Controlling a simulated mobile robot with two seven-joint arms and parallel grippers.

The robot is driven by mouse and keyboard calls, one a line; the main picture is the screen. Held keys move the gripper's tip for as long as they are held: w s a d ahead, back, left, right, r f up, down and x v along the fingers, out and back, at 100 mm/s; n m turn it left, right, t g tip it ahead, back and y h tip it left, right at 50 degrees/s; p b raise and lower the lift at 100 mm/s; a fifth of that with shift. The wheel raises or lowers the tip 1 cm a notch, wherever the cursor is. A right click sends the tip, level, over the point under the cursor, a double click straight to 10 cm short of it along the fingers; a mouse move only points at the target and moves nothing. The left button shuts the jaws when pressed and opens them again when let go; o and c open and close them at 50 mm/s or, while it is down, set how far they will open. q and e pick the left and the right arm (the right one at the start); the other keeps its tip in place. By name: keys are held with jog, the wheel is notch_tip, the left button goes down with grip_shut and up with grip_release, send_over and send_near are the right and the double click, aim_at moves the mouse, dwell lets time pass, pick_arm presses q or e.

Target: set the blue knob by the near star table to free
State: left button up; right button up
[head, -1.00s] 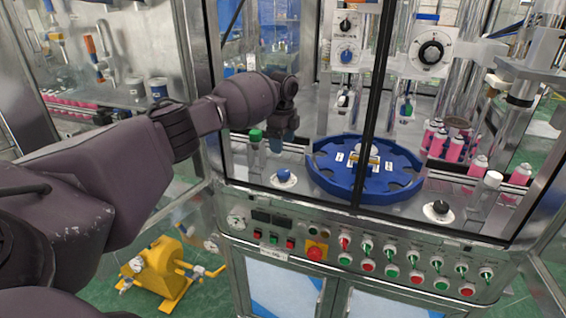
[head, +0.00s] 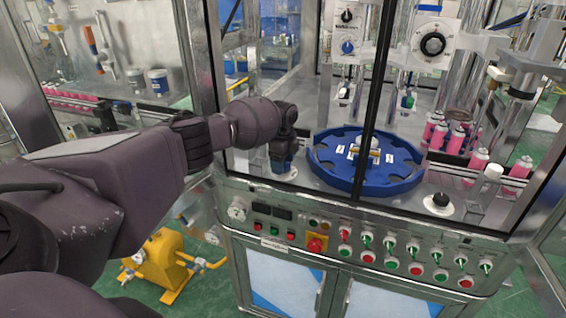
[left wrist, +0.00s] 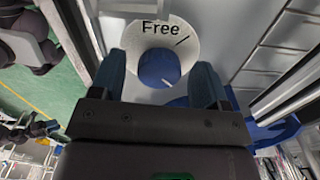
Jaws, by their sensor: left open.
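The blue knob (left wrist: 158,67) sits on a white round dial (left wrist: 137,38) marked "Free" with a black tick beside the word. A small pale mark shows low on the knob's right, on the side away from the tick. My left gripper (left wrist: 158,80) is open, with one finger on each side of the knob in the left wrist view; contact cannot be told. In the head view my left gripper (head: 283,160) points down over the dial and hides the knob. The blue star table (head: 398,174) lies just right of it. My right gripper is not in view.
A metal door post and frame stand around the opening. A front panel (head: 335,243) with several buttons and switches lies below the ledge. A black knob (head: 440,200) and pink cans (head: 476,160) are on the right.

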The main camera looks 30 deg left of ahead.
pick_arm(q)
jog(key=c, duration=0.9)
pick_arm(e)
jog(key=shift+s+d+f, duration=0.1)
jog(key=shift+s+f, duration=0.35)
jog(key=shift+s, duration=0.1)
